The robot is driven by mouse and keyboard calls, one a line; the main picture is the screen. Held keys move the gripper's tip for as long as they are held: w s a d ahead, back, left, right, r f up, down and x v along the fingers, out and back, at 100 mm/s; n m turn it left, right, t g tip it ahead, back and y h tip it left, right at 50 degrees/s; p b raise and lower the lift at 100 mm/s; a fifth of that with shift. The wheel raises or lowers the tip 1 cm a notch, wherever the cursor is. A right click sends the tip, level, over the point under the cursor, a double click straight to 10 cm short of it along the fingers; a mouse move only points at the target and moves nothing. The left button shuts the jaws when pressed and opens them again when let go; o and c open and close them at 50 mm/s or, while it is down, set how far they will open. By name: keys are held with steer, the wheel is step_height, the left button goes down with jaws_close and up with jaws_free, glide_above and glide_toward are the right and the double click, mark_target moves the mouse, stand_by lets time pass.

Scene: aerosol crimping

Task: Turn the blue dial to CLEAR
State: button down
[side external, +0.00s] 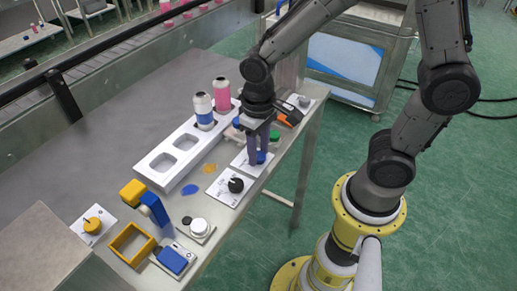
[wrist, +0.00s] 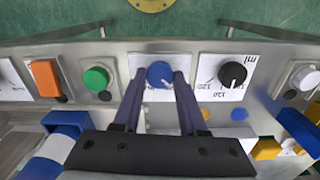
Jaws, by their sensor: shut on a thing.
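The blue dial (wrist: 160,74) sits on a white label plate (wrist: 150,60) in the wrist view, between my two fingertips. In the side view the blue dial (side external: 261,158) shows beside the fingers, on a white plate near the table's right edge. My gripper (side external: 258,156) points down from above and is shut on the blue dial. In the wrist view my gripper (wrist: 159,76) has one dark finger on each side of the knob. The plate's marks are small and partly hidden by the fingers, so I cannot read the dial's setting.
A black dial (wrist: 232,74) on its own plate stands close on one side, a green button (wrist: 96,79) and an orange switch (wrist: 46,78) on the other. A white rack (side external: 165,165) with spray cans (side external: 203,108) stands behind. A yellow-and-blue fixture (side external: 146,203) is at front left.

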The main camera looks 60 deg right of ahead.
mark_target(259, 155)
steer(key=shift+r, duration=0.1)
steer(key=shift+c, duration=2.3)
jaws_free()
step_height(259, 155, up, 14)
